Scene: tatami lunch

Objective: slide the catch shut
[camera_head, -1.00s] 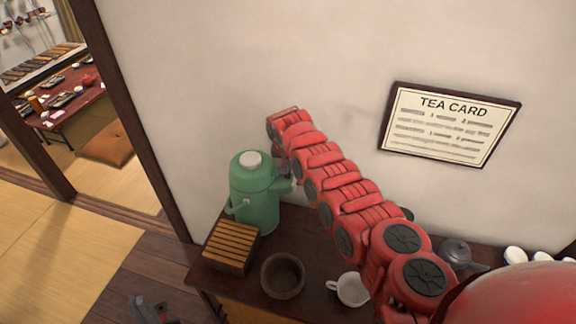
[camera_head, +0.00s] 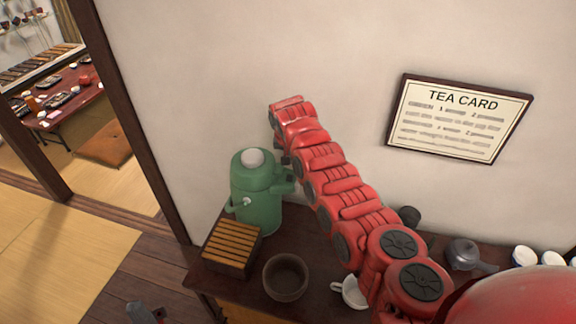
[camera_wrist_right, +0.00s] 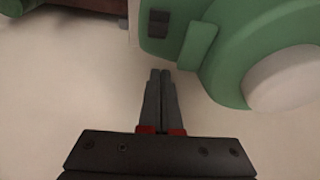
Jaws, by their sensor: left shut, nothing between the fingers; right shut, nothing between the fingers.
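A green pot (camera_head: 256,200) with a white knob on its lid stands on the dark side table (camera_head: 325,262) against the wall. It fills the upper right of the right wrist view (camera_wrist_right: 200,45). A small dark part (camera_wrist_right: 158,22) is on its side there; I cannot tell for sure that it is the catch. My right gripper (camera_wrist_right: 161,72) is shut and empty, its tips just short of the pot in that view. In the head view its red arm reaches behind the pot and the fingers are hidden. My left gripper (camera_head: 140,311) is shut and empty, low at the left, partly cut off.
A dark teapot (camera_head: 463,254) and white cups (camera_head: 524,256) are to the right. A framed tea card (camera_head: 457,117) hangs above.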

